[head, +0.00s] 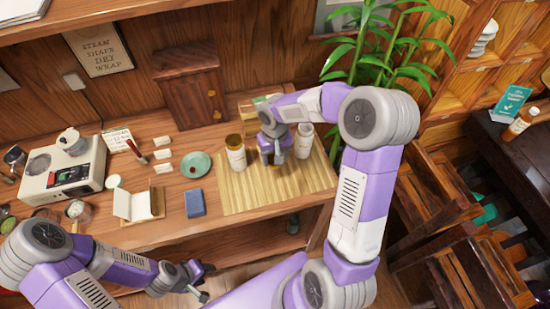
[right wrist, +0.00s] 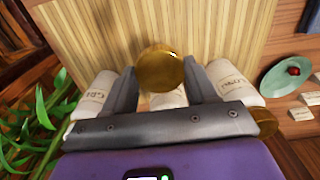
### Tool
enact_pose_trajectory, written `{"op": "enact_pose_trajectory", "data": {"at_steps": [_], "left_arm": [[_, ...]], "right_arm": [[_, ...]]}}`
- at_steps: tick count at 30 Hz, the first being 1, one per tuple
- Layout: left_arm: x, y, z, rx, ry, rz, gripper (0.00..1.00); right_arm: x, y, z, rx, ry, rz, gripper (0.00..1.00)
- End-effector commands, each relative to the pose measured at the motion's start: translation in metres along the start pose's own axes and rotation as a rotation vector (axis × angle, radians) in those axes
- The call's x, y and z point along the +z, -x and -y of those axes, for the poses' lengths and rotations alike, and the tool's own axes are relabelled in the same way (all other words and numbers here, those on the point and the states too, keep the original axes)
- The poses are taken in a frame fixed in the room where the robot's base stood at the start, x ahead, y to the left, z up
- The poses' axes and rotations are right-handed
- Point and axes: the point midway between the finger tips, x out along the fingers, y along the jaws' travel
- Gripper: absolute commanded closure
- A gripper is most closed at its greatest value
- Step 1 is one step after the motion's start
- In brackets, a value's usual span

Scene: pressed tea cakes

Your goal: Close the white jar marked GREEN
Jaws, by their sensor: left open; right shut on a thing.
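The jar whose label begins "GR" (right wrist: 95,95) stands at the left of the right wrist view. In the head view the right-hand white jar (head: 303,141) seems to be the same one, with no brown lid visible on it. My right gripper (head: 274,158) is shut on a round amber-brown lid (right wrist: 159,68), above the mat among the jars. A middle jar (right wrist: 168,99) shows partly behind the lid. A jar marked OOLONG (right wrist: 235,82) stands at right, brown-topped in the head view (head: 235,155). My left gripper (head: 197,283) is open and empty, low before the table.
The jars stand on a bamboo mat (head: 240,198), its front part clear. A plant (head: 385,45) rises behind right.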

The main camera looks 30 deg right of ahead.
Motion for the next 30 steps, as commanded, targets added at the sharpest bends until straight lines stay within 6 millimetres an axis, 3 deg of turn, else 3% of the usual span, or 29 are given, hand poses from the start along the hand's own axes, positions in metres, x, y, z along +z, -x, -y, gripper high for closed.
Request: {"op": "enact_pose_trajectory", "data": {"at_steps": [8,15,18,26,30], "left_arm": [[0.0,-0.002,0.001,0.0,0.0,0.0,0.51],[-0.001,-0.012,0.004,0.0,0.0,0.0,0.51],[-0.001,-0.014,0.005,0.0,0.0,0.0,0.51],[-0.001,-0.013,0.005,0.0,0.0,0.0,0.51],[-0.001,-0.013,0.005,0.0,0.0,0.0,0.57]], "right_arm": [[0.003,-0.005,0.007,0.0,0.019,0.002,0.71],[0.032,-0.041,0.061,0.001,0.168,0.002,0.71],[0.041,-0.049,0.073,0.001,0.207,0.001,0.71],[0.043,-0.051,0.076,0.0,0.216,-0.001,0.71],[0.043,-0.051,0.076,0.0,0.216,-0.001,0.71]]}}
